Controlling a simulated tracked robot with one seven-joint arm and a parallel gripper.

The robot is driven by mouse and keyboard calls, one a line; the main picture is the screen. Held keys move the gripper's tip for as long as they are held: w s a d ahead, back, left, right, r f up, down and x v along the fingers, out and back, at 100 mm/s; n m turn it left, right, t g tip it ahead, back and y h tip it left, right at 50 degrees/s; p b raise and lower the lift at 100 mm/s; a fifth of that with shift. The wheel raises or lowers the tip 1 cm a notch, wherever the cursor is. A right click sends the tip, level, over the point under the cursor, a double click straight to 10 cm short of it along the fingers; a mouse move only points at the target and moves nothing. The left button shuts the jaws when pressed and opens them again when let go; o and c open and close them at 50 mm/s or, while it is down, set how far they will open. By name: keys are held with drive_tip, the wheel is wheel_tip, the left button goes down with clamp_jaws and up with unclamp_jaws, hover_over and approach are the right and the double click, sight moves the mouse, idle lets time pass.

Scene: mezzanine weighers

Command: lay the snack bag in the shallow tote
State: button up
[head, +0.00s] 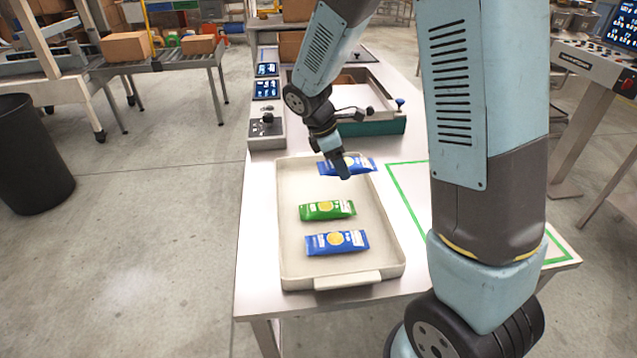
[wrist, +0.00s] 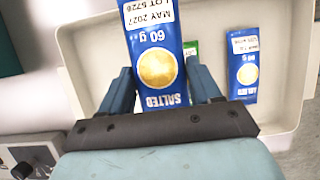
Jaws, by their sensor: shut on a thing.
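A blue snack bag (wrist: 155,45) marked "SALTED" is between the fingers of my gripper (wrist: 160,88), which is shut on it. In the head view the held bag (head: 358,166) is over the far end of the shallow tote (head: 287,235). My gripper (head: 342,172) covers part of it there. I cannot tell whether the bag touches the tote floor. A green bag (head: 328,210) and another blue bag (head: 337,242) lie in the tote's middle and near part. In the wrist view the other blue bag (wrist: 243,65) is on the right, and the green bag (wrist: 190,47) is mostly hidden.
A control panel with a black knob (head: 267,127) and a teal-sided unit (head: 375,127) stand just beyond the tote. A green outline (head: 407,203) marks the table right of the tote. A dark bin (head: 30,150) stands on the floor at left.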

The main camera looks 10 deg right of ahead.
drive_tip(key=w+a+f, duration=0.2)
drive_tip(key=w+a, duration=0.1)
drive_tip(key=w, duration=0.1)
hover_over(320, 187)
drive_tip(key=f, duration=0.3)
drive_tip(key=s+f, duration=0.1)
drive_tip(key=shift+a+f, duration=0.25)
drive_tip(key=shift+a, duration=0.05)
drive_tip(key=shift+w+a+f, duration=0.3)
drive_tip(key=shift+w+f, duration=0.25)
drive_tip(key=shift+f, duration=1.75)
drive_tip(key=shift+f, duration=0.35)
